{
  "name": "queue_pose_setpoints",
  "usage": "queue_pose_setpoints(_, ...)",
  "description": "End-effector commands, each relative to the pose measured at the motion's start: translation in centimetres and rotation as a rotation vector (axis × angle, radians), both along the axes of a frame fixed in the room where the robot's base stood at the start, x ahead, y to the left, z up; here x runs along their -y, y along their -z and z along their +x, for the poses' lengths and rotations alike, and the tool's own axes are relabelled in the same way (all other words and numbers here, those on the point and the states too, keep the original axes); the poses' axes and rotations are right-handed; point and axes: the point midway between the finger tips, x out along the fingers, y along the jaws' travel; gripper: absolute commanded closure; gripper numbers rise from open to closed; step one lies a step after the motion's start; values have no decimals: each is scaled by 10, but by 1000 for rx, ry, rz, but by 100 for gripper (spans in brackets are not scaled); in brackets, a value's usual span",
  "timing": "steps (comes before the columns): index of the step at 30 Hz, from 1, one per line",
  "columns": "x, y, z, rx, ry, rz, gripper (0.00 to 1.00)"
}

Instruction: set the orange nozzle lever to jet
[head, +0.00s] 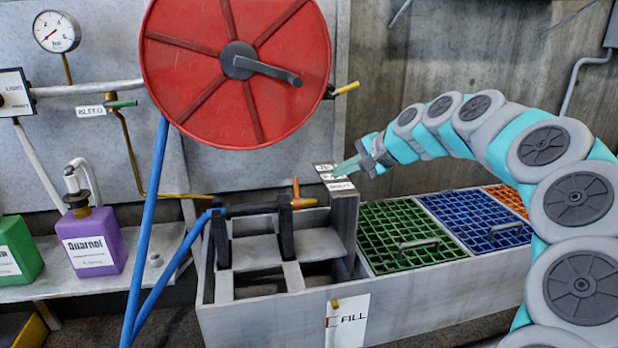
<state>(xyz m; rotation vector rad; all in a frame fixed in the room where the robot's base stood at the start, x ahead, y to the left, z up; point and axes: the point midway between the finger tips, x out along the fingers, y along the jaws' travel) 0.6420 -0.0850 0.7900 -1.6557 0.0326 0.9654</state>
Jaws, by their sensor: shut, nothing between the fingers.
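The nozzle (255,208) lies level across two black upright holders (286,222) at the end of the blue hose. Its orange tip points right. The orange nozzle lever (296,187) stands roughly upright near that tip. A small white label plate (341,185) sits on the grey post to the right of the lever. Its lettering is partly covered by my gripper, and I cannot read the lever's setting. My gripper (343,169) is shut and empty, with teal fingers pointing left. In the picture it is right of the lever and a little above it, apart from it.
A red hose reel (200,70) with a crank hangs above the nozzle. Green (385,225) and blue (490,208) grates lie below my arm. A purple bottle (98,240) stands on the left shelf. The blue hose (150,210) hangs left of the nozzle.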

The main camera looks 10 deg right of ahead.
Motion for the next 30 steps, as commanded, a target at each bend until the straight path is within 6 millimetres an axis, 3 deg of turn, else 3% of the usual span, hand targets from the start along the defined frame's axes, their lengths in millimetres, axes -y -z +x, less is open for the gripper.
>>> queue_pose_setpoints(5,-9,12,13,-4,1,2,100)
queue_pose_setpoints(18,-48,61,69,-4,-3,1,100)
queue_pose_setpoints(24,-61,63,90,0,1,-1,100)
queue_pose_setpoints(30,-66,66,97,-1,1,-2,100)
